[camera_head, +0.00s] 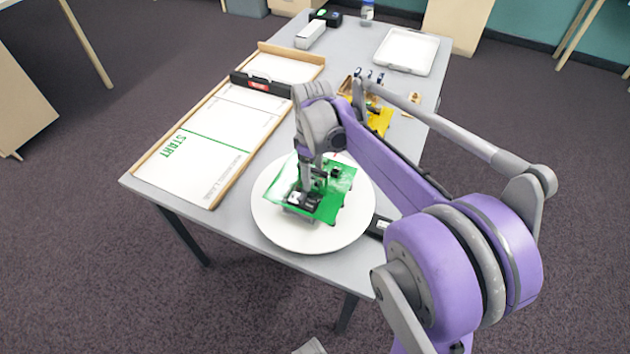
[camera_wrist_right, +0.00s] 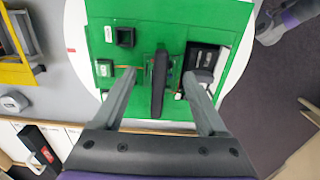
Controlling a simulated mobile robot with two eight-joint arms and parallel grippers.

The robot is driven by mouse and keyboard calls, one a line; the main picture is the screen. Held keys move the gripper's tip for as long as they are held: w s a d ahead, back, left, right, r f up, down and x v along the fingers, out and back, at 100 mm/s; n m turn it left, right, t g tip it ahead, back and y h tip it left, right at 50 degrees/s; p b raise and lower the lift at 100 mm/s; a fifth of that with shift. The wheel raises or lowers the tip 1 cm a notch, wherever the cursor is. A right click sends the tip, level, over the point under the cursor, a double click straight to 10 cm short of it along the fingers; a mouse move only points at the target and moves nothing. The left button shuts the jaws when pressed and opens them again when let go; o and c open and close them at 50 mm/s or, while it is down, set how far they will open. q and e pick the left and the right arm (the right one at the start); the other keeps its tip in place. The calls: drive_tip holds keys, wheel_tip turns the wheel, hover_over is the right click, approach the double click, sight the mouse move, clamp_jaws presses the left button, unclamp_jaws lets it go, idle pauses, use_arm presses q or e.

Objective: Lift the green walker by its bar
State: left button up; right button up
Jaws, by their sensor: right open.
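The green walker (camera_head: 335,197) is a flat green board with dark parts on top; it stands on a round white turntable-like disc (camera_head: 275,225). In the right wrist view its green board (camera_wrist_right: 130,60) fills the upper middle, and a dark upright bar (camera_wrist_right: 158,84) rises from it. My right gripper (camera_head: 311,182) reaches down over the walker. In the wrist view its two fingers (camera_wrist_right: 162,88) are open, one on each side of the bar, with gaps to both. Contact is not visible. A grey piece (camera_head: 312,346) at the bottom edge may be my left gripper; its jaws cannot be made out.
A wood-edged track board marked START (camera_head: 205,150) lies left of the disc, with a black block (camera_head: 262,85) across it. A yellow walker (camera_head: 381,121) stands behind my right arm. A black item (camera_head: 378,226) touches the disc's right side. A white tray (camera_head: 406,51) lies far back.

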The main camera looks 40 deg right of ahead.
drive_tip(key=shift+f, duration=0.15)
clamp_jaws()
idle(0.4)
